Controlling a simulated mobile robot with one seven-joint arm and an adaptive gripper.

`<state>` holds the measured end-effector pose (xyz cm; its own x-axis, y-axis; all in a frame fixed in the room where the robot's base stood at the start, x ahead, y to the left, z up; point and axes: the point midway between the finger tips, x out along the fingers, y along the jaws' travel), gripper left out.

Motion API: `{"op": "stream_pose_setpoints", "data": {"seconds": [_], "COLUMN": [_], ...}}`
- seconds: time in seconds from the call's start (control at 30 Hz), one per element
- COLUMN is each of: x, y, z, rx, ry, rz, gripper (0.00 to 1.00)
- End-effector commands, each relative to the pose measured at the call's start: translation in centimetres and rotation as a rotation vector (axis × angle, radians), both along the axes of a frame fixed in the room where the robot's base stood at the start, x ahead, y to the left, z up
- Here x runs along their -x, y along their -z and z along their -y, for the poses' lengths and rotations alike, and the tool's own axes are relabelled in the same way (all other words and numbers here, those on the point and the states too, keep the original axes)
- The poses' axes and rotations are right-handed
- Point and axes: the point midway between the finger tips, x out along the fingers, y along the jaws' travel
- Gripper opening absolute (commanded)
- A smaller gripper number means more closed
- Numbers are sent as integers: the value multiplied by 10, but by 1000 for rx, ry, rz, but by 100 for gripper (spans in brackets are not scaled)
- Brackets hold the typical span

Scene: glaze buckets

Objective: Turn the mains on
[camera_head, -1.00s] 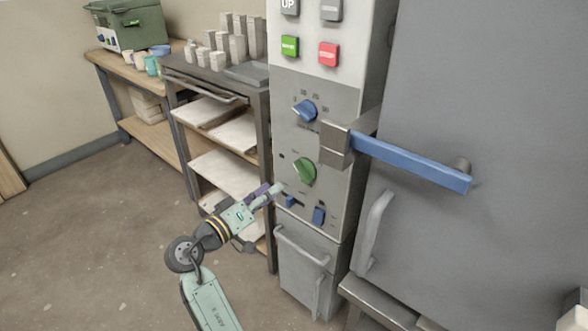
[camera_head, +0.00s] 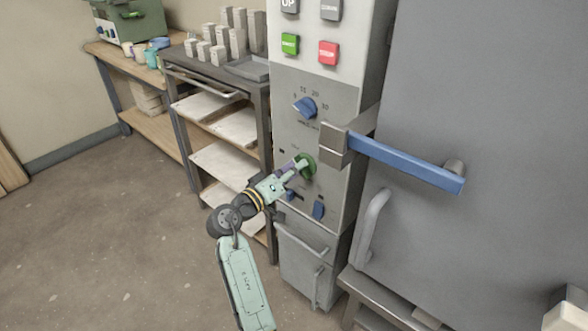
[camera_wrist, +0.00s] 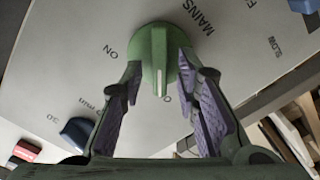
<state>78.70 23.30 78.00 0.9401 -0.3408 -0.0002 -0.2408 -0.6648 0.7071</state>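The green mains knob (camera_wrist: 155,58) is on the grey control panel (camera_wrist: 70,60), between the words "ON" and "MAINS" in the wrist view. Its raised grip with a white line points down toward my gripper. In the head view the knob (camera_head: 307,164) is partly covered by my gripper (camera_head: 296,167). In the wrist view my gripper (camera_wrist: 158,88) is open, with one purple-padded finger on each side of the knob's grip. The fingertips are at the knob's lower edge; whether they touch it I cannot tell.
A blue dial (camera_head: 305,107) is above the knob, and blue switches (camera_head: 318,210) are below it. A blue door handle (camera_head: 405,163) sticks out to the right. A shelf rack (camera_head: 218,80) stands close on the left. The floor to the left is open.

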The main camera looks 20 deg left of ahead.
Motion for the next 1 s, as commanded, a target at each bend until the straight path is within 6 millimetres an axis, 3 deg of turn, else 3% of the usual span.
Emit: {"op": "stream_pose_setpoints", "data": {"seconds": [0.4,1.0], "x": [0,0], "y": [0,4], "z": [0,1], "rx": [0,-64], "ry": [0,1], "rz": [0,26], "gripper": [0,0]}}
